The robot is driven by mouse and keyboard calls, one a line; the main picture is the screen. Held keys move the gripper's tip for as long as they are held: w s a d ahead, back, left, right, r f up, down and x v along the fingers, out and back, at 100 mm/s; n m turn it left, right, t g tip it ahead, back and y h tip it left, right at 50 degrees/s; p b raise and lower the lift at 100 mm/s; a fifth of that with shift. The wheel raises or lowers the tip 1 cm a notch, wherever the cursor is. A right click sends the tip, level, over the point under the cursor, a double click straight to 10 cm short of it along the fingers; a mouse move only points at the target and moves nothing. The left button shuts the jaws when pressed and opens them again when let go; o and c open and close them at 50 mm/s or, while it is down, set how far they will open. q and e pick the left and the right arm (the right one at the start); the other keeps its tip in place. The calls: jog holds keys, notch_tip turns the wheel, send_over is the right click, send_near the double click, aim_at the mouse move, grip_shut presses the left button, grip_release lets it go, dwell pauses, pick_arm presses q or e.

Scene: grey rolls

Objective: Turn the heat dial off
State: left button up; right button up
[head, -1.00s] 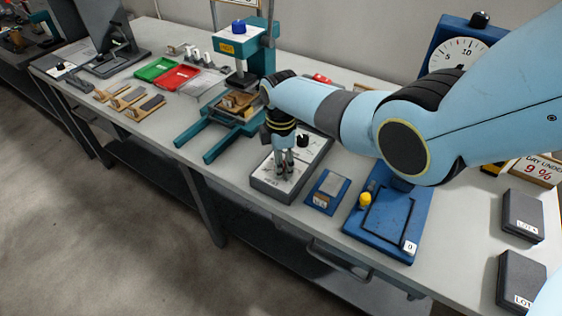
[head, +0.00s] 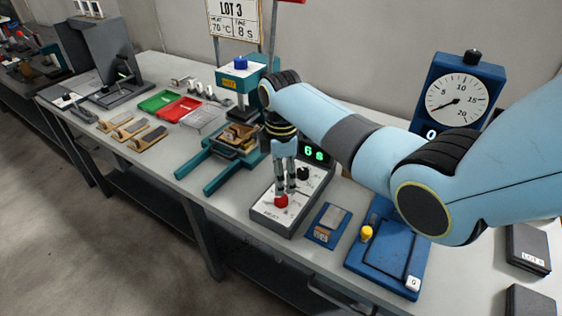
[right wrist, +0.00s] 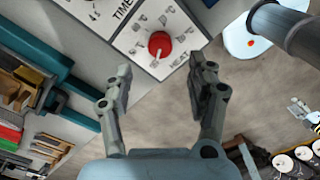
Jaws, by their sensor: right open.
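The heat dial (head: 281,201) is a red knob on the grey control box (head: 266,212). In the right wrist view the dial (right wrist: 160,44) sits on a white panel marked HEAT with temperature marks around it. I cannot read its setting surely. My right gripper (head: 286,188) is open and empty, pointing down just above the dial. In the right wrist view the fingers of my right gripper (right wrist: 160,70) are spread wide, with the dial beyond them and between their lines, apart from both. My left gripper is not in view.
A black knob (head: 303,173) sits behind the dial on the same box. A green display (head: 313,151) reads 6 s. The teal press (head: 240,80) stands behind left. A blue-framed pad (head: 328,222) and a blue fixture (head: 385,265) lie to the right.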

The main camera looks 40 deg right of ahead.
aim_at(281, 197)
jog(key=shift+r, duration=2.35)
